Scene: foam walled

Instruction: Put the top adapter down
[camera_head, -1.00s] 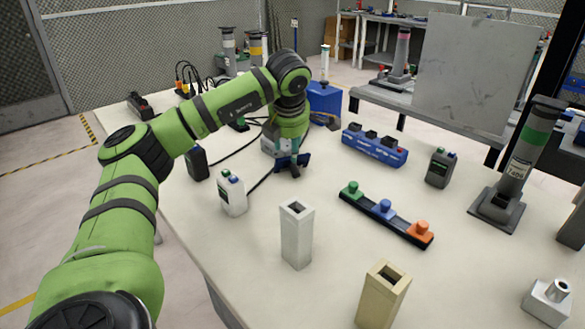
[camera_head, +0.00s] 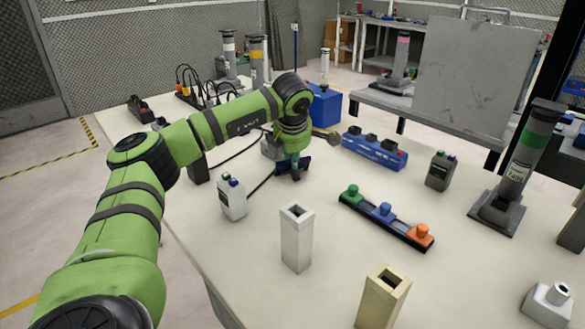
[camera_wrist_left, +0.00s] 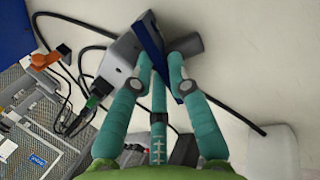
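My left gripper (camera_head: 294,166) is low over the left-back part of the white table. In the left wrist view its teal fingers (camera_wrist_left: 161,68) close in on a dark blue, plate-like piece with a grey cylinder on it, which I take to be the adapter (camera_wrist_left: 150,38). The adapter also shows in the head view as a dark blue piece (camera_head: 303,163) at the fingertips. A silver-grey box (camera_wrist_left: 117,60) is right beside it, with cables around it. I cannot tell whether the adapter touches the box or the table. My right gripper is not in view.
A white bottle (camera_head: 232,198) and a white square post (camera_head: 297,240) stand nearer me. A three-button bar (camera_head: 385,217), a blue unit (camera_head: 374,149) and a dark bottle (camera_head: 440,171) are to the right. A black cable (camera_wrist_left: 225,110) runs beside the gripper.

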